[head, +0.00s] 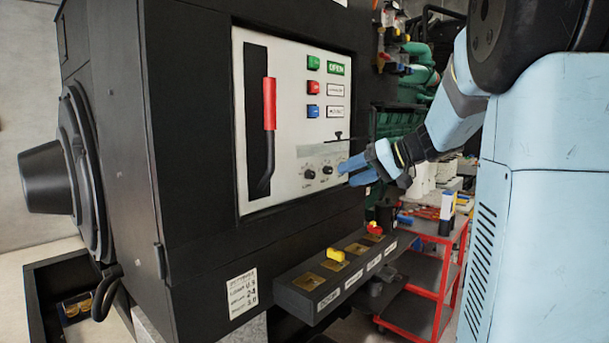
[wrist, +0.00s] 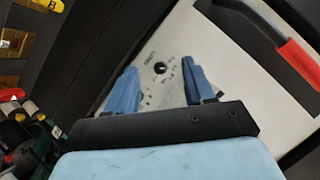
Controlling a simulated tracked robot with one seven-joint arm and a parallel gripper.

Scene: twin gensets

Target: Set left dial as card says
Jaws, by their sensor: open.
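A pale control panel (head: 285,130) on the dark genset carries two small black dials low down, the left dial (head: 309,174) and the right dial (head: 327,170). Their settings are too small to read. My gripper (head: 347,173) is open at the panel's lower right, close to the right dial. In the wrist view, one black dial (wrist: 160,68) shows between the spread fingers of my gripper (wrist: 159,66); I cannot tell which dial it is or whether the fingers touch the panel. A white card (head: 243,293) with several lines is on the cabinet below; its writing is not surely legible.
A red-handled lever (head: 269,105) is on the panel's left, with green, red and blue buttons at its upper right. A ledge (head: 303,298) with yellow and red knobs juts out below. A red trolley (head: 447,270) stands at the right.

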